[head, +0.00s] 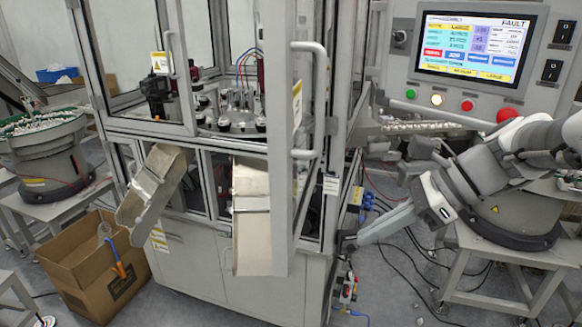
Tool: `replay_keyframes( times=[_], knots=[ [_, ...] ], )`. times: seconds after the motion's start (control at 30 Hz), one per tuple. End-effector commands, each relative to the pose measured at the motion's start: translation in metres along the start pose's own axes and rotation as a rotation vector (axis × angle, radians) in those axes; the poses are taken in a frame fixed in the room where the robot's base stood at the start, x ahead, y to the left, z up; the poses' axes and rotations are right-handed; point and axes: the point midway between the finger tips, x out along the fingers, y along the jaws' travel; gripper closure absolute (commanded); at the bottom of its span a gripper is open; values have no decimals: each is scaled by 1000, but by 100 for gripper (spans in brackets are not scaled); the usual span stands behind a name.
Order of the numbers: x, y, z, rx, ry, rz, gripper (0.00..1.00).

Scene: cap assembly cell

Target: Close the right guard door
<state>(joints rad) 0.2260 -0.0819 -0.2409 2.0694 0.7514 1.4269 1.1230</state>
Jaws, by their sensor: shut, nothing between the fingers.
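The right guard door (280,180) stands open on the front of the cap assembly machine. It is swung out toward me and shows nearly edge-on as a tall grey frame. Its long bar handle (322,100) is on the right side of that frame. My gripper (346,243) is shut and empty, low and to the right of the door, beside the machine's front right corner. There is a gap between the gripper and the door in the picture. My arm reaches in from the right.
A control panel with a lit screen (475,48) showing FAULT stands at the upper right. Metal chutes (250,215) come out below the door opening. A cardboard box (95,265) is on the floor at left. Cables lie on the floor at right.

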Motion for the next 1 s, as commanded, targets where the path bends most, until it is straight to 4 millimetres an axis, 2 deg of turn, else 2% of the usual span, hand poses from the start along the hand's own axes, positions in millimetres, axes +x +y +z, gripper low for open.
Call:
replay_keyframes(
  times=[0.47,0.53,0.7,1.0],
  knots=[
    [96,2,1,-3,2,6,100],
    [102,2,12,-7,3,5,100],
    [115,1,24,-6,3,3,100],
    [119,1,28,-3,3,1,100]
  ],
)
